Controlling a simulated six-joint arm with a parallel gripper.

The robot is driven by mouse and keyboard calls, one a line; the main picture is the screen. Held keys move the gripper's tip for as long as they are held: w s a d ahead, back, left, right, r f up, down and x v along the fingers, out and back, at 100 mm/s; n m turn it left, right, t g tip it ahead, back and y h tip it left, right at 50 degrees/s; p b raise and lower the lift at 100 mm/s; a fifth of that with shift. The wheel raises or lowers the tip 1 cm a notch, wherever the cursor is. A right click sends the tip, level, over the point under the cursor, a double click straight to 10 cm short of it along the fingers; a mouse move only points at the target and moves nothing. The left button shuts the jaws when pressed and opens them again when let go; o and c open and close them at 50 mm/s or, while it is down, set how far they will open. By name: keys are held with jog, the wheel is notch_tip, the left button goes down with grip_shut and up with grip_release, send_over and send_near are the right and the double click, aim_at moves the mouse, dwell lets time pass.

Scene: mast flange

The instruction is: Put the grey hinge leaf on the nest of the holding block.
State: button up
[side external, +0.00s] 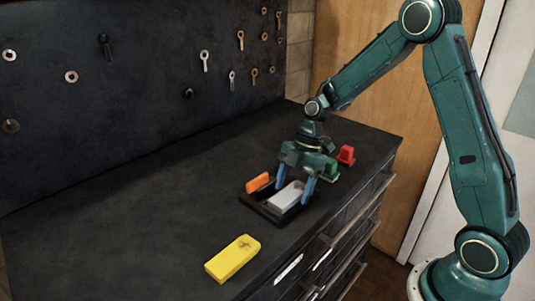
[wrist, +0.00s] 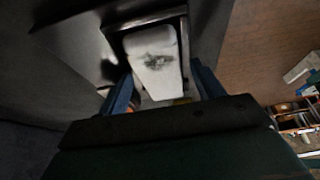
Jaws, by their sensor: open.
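The grey hinge leaf (side external: 286,196) is a pale flat piece lying in the black holding block (side external: 262,210) on the dark bench top. In the wrist view the leaf (wrist: 153,62) has a dark smudge and lies within the block's dark frame (wrist: 146,19). My gripper (side external: 291,195) is open, its two blue fingers pointing down over the block, on either side of the leaf. The wrist view shows the fingers apart, with visible gaps beside the leaf. Whether the leaf sits fully flat in the nest cannot be told.
An orange piece (side external: 258,182) stands at the block's left edge. A green piece (side external: 331,171) and a red piece (side external: 346,155) are behind to the right. A yellow block (side external: 232,258) lies nearer the front. The left bench top is clear; drawers drop off at right.

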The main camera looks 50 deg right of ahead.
jog(key=v, duration=1.2)
jog(key=shift+r, duration=0.2)
dwell(0.4)
jog(key=s+a+r+m+t+h, duration=0.2)
jog(key=s+a+r+m, duration=0.15)
jog(key=s+m, duration=0.35)
jog(key=s+a+r+m+t+h, duration=0.1)
jog(key=s+a+r+m+t, duration=0.15)
jog(key=s+r+m, duration=0.5)
jog(key=s+f+m+t+h, duration=0.1)
jog(key=s+f+m, duration=0.2)
jog(key=s, duration=0.5)
jog(key=shift+s+d+f, duration=0.15)
jog(key=shift+s+f, duration=0.1)
jog(key=shift+s, duration=0.1)
